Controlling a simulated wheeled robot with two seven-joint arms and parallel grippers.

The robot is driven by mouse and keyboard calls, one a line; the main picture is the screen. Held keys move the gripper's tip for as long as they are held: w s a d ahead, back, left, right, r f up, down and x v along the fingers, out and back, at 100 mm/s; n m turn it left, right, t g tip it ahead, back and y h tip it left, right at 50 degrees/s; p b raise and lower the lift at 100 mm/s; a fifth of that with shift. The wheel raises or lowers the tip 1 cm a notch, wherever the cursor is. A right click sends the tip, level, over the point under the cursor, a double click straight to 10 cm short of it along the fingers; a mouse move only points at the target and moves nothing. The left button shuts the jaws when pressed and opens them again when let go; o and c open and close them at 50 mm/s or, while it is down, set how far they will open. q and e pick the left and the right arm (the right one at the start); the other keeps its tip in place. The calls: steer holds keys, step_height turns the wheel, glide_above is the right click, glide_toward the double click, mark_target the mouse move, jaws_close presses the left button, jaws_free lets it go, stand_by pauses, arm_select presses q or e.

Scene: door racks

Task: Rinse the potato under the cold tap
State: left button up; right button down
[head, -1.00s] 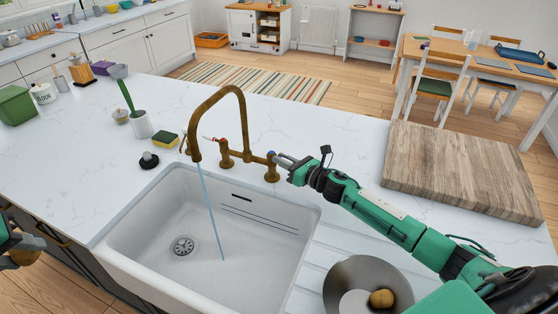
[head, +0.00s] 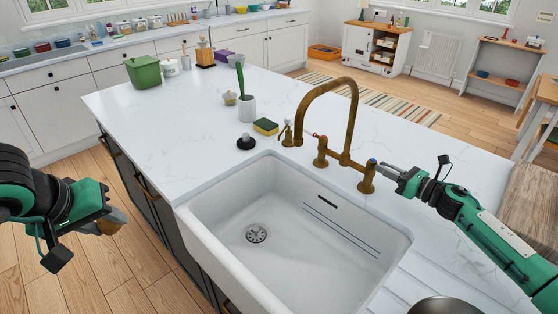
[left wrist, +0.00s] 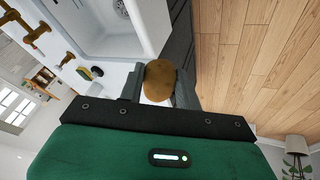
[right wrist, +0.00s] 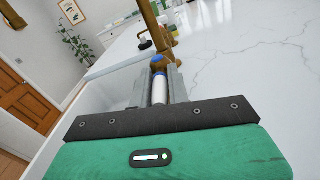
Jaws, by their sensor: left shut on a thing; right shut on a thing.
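The brown potato (head: 104,226) is held between the fingers of my left gripper (head: 112,221), left of the sink and over the floor side. It also fills the jaws in the left wrist view (left wrist: 159,82). My right gripper (head: 392,172) is shut on the white lever of the blue-marked cold tap (right wrist: 158,88), at the right of the brass tap set. The brass spout (head: 354,105) arches over the white sink (head: 225,195). No water stream shows below the spout. The red-marked tap (head: 321,150) stands beside it.
A sponge (head: 266,126), a black stopper-like thing (head: 246,143) and a white pot with a green brush (head: 247,107) stand behind the sink. A metal bowl (head: 445,306) shows at the bottom edge. The left counter is mostly clear.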

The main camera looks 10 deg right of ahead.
mark_target(111, 233)
arm_select(q)
steer(key=shift+d, duration=0.1)
arm_select(e)
steer(key=c, duration=1.3)
jaws_free()
steer(key=shift+c, duration=0.2)
steer(key=shift+s+d, duration=0.1)
